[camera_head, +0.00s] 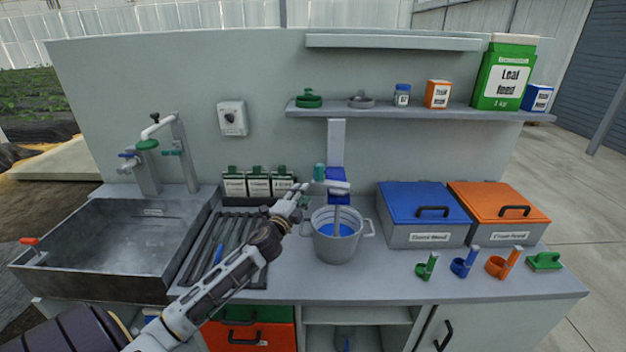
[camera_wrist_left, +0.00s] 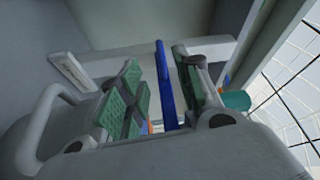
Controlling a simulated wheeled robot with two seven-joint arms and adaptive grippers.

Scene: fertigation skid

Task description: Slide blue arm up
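The blue arm (camera_head: 338,174) sits on a pale upright rail (camera_head: 337,135) above the grey pot. A grey shaft runs down from it into the pot (camera_head: 336,246). A teal cylinder (camera_head: 320,172) is at its left side. My left gripper (camera_head: 314,187) is at the blue arm's left front. In the left wrist view, its green-padded fingers (camera_wrist_left: 162,92) are apart. A narrow blue strip (camera_wrist_left: 165,85) shows between them, close to the right finger, with a gap on the left. Contact is unclear. My right gripper is not in view.
A shelf (camera_head: 420,112) with bottles and boxes is above. Blue (camera_head: 425,200) and orange (camera_head: 500,205) lidded bins stand right of the pot. Three labelled bottles (camera_head: 258,184) are behind my forearm. A sink (camera_head: 125,245) is at left. The front right counter holds small coloured tools.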

